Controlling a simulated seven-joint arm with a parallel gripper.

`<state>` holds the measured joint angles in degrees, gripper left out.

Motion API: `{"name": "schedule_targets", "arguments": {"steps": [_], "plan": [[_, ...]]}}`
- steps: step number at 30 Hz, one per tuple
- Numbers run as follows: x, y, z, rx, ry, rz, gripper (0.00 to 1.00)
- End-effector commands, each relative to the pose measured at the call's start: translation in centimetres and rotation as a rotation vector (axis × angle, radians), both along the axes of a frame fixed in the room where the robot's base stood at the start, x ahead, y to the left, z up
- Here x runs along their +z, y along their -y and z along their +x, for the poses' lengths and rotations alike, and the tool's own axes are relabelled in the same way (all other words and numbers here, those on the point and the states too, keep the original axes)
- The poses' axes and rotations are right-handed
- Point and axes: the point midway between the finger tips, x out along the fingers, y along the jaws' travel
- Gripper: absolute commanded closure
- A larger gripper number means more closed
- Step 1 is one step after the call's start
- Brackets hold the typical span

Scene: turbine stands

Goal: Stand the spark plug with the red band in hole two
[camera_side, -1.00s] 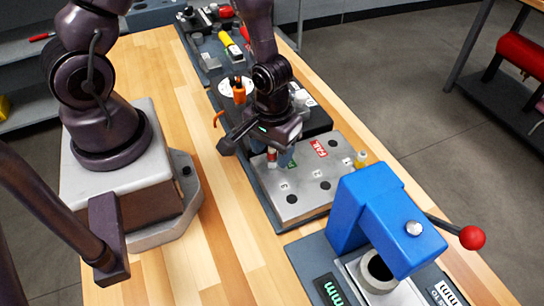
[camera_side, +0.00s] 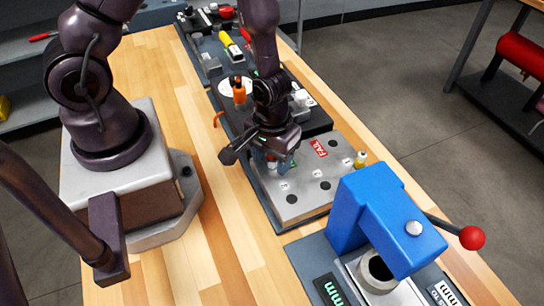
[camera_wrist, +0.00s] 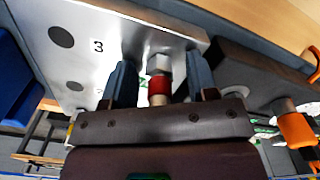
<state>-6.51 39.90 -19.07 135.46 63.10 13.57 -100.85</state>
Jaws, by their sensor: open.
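The spark plug with the red band (camera_wrist: 159,86) shows in the wrist view between my two fingers, its pale metal hex beyond the band. My gripper (camera_wrist: 158,82) is open, with one finger on each side of the plug. A label "3" sits beside an empty hole (camera_wrist: 61,37). I cannot clearly read a number at the plug.
A yellow-banded plug (camera_side: 360,159) stands at the plate's right side, near the red FAIL mark (camera_side: 319,149). The blue press (camera_side: 372,215) with a red-knobbed lever stands close in front. An orange-handled item (camera_side: 239,92) stands behind my gripper.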

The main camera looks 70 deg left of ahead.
Motion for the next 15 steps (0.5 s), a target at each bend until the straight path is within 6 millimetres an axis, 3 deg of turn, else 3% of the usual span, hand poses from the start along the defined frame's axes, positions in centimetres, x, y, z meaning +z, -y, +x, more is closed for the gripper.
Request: {"name": "schedule_targets", "arguments": {"steps": [5,8,12,15], "plan": [[0.01,-0.01,0.00,0.000,0.001,0.001,0.47],[0.01,-0.01,0.00,0.000,0.001,0.001,0.65],[0.01,-0.01,0.00,0.000,0.001,0.001,0.97],[0.02,-0.01,0.00,0.000,0.001,0.001,1.00]]}}
